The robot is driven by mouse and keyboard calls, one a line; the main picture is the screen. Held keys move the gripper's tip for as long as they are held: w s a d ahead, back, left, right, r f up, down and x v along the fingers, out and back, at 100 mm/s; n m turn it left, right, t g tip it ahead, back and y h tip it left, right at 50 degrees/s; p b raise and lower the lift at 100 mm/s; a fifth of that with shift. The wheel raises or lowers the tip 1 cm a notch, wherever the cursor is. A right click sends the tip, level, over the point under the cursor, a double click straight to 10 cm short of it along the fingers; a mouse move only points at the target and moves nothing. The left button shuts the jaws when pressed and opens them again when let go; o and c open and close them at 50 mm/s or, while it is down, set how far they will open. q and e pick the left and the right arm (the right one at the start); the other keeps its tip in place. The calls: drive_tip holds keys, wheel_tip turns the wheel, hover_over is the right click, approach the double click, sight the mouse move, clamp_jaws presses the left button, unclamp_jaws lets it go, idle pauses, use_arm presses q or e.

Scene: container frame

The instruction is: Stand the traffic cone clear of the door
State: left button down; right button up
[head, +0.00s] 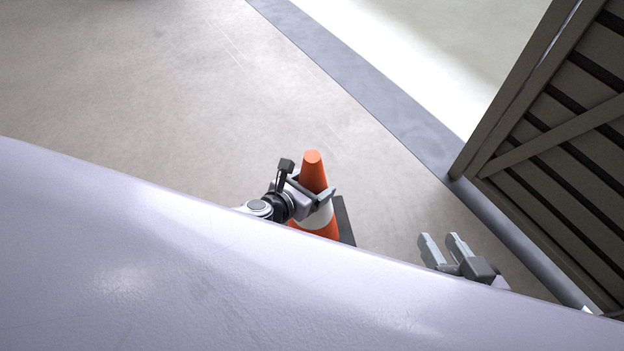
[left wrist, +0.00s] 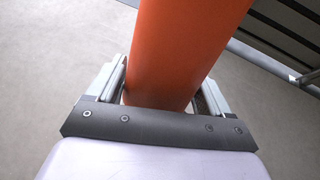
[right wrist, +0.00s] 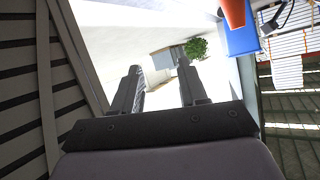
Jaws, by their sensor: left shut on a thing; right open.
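The traffic cone (head: 313,170) is orange with a white band and a dark base, and it looks upright in the head view. My left gripper (head: 312,192) is shut on its upper part. In the left wrist view the orange cone (left wrist: 182,45) fills the space between the fingers. I cannot tell whether its base touches the floor. The slatted door (head: 565,130) stands at the right, apart from the cone; its slats also show in the right wrist view (right wrist: 25,90). My right gripper (head: 440,243) is open and empty, between cone and door.
A grey threshold strip (head: 375,90) runs diagonally past the door's lower corner. The concrete floor (head: 150,100) is clear at the upper left. The right wrist view shows a plant (right wrist: 196,48) and a blue object (right wrist: 238,38) farther off.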

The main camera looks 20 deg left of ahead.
use_arm(q)
wheel_tip(320, 180, down, 8)
drive_tip(key=b, duration=0.5)
use_arm(e)
drive_tip(key=shift+w+a+f+t+y, duration=0.15)
drive_tip(key=shift+w+a+f+y, duration=0.1)
drive_tip(key=shift+a+y, duration=0.25)
drive_tip(key=shift+w+a+f+t+y, duration=0.15)
drive_tip(key=shift+a+f+y, duration=0.1)
drive_tip(key=shift+a+y, duration=0.25)
use_arm(q)
drive_tip(key=shift+w+f+b, duration=0.1)
drive_tip(key=shift+f+b, duration=0.1)
drive_tip(key=shift+b, duration=0.15)
use_arm(e)
drive_tip(key=shift+f, duration=0.1)
